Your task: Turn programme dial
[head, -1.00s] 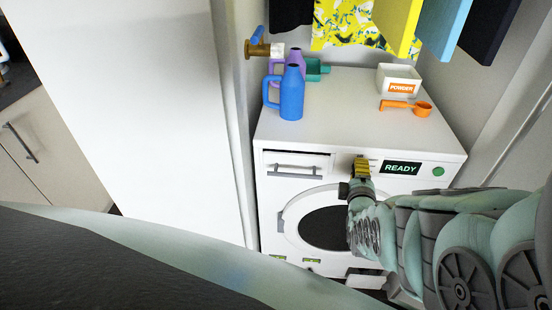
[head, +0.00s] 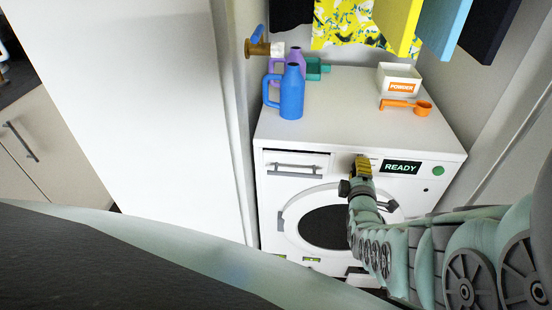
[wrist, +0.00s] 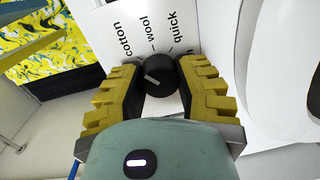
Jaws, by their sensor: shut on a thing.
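The programme dial (wrist: 163,76) is a small black round knob with a white pointer line, seen in the wrist view. Its line sits on the dial's left part in that picture, not clearly at a label. A white label panel (wrist: 118,22) above it reads cotton, wool and quick. My gripper (wrist: 161,68) has its yellow and black fingers on either side of the dial, shut on it. In the head view my gripper (head: 362,168) is at the washer's (head: 300,185) front panel, left of the READY display, and hides the dial.
The detergent drawer (head: 295,168) is left of my gripper, and the round door (head: 325,228) is below. The READY display (head: 401,167) and green button (head: 438,170) are to the right. A blue jug (head: 291,95), powder box (head: 398,78) and orange scoop (head: 422,107) stand on top.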

